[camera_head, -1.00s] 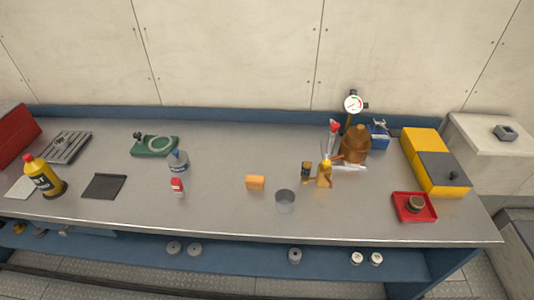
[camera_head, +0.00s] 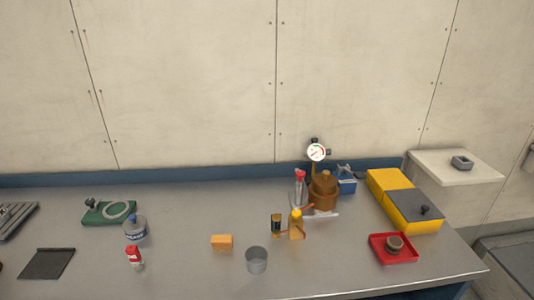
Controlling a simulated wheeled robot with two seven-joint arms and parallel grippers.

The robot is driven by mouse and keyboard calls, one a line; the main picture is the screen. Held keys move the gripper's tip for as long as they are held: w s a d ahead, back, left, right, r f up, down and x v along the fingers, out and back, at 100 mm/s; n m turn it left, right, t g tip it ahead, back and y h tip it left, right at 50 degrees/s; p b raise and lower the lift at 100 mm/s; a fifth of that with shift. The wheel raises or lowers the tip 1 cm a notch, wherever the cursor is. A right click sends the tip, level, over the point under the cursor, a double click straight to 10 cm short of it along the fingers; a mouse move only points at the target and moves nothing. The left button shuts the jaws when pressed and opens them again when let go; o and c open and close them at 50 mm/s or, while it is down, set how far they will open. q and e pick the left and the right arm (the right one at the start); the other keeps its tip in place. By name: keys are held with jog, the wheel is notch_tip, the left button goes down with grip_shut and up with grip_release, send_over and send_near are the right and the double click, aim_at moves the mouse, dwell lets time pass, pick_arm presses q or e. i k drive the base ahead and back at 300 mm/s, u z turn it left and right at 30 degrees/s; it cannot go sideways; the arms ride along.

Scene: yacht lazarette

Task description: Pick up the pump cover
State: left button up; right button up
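No part is plainly recognisable as the pump cover. A brown and orange pump-like body (camera_head: 323,190) stands at the back of the bench below a round dial gauge (camera_head: 316,152). A small round brown part (camera_head: 394,245) sits in a red tray (camera_head: 380,257) at the right front. A grey square part with a dark recess (camera_head: 462,162) lies on a pale ledge (camera_head: 440,168) at the far right. A green item with a pale ring (camera_head: 109,212) lies at the left. I cannot tell which of these is the cover. Neither gripper is in view.
The metal bench (camera_head: 190,270) also holds a yellow and grey box (camera_head: 390,184), a grey cup (camera_head: 256,261), an orange block (camera_head: 222,242), a red and white bottle (camera_head: 134,256), a blue-labelled bottle (camera_head: 135,228) and a dark flat plate (camera_head: 47,263). Bare bench shows between them.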

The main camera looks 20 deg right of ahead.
aim_at(325, 184)
jog(key=k, duration=0.5)
jog(key=z, duration=1.95)
jog(key=i, duration=1.15)
jog(key=u, duration=1.85)
